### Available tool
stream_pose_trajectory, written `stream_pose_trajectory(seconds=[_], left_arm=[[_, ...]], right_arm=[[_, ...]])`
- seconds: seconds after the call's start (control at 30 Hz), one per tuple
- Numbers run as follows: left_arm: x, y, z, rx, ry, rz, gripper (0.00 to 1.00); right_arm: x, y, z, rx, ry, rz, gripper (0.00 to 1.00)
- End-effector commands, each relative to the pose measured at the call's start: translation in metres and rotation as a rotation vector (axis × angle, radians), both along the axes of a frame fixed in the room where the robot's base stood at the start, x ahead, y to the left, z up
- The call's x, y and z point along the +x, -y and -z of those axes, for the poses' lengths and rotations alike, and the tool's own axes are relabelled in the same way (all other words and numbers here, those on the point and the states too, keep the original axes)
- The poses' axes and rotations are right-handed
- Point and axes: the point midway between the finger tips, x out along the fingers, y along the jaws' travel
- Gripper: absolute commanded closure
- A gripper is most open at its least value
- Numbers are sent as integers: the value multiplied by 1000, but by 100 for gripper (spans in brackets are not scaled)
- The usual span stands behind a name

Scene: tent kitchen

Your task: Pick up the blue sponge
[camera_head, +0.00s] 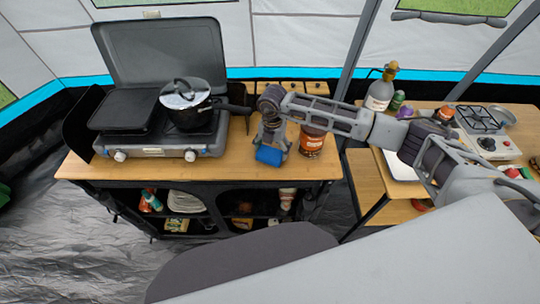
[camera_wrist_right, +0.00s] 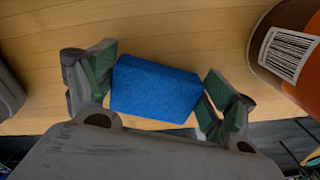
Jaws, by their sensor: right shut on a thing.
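The blue sponge (camera_head: 269,155) is near the front edge of the wooden counter, right of the stove. It also shows in the right wrist view (camera_wrist_right: 155,88), between the two green-padded fingers. My right gripper (camera_head: 272,148) points down and is shut on the sponge, with a finger at each of its short ends. I cannot tell whether the sponge touches the counter or is just above it. My left gripper is out of view.
An orange-brown jar (camera_head: 312,141) stands close right of the gripper; its labelled side shows in the wrist view (camera_wrist_right: 290,50). A camping stove (camera_head: 160,145) with a lidded pot (camera_head: 187,104) is to the left. Bottles (camera_head: 380,92) stand on the right-hand table.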

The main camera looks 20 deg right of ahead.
Motion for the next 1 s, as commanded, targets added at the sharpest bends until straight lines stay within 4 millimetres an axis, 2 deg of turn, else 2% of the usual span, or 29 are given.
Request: stream_pose_trajectory(seconds=[0.57,1.0], left_arm=[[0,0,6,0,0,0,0],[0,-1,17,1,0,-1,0]], right_arm=[[-4,-1,-7,2,1,0,26],[-3,-1,-67,0,3,0,26]])
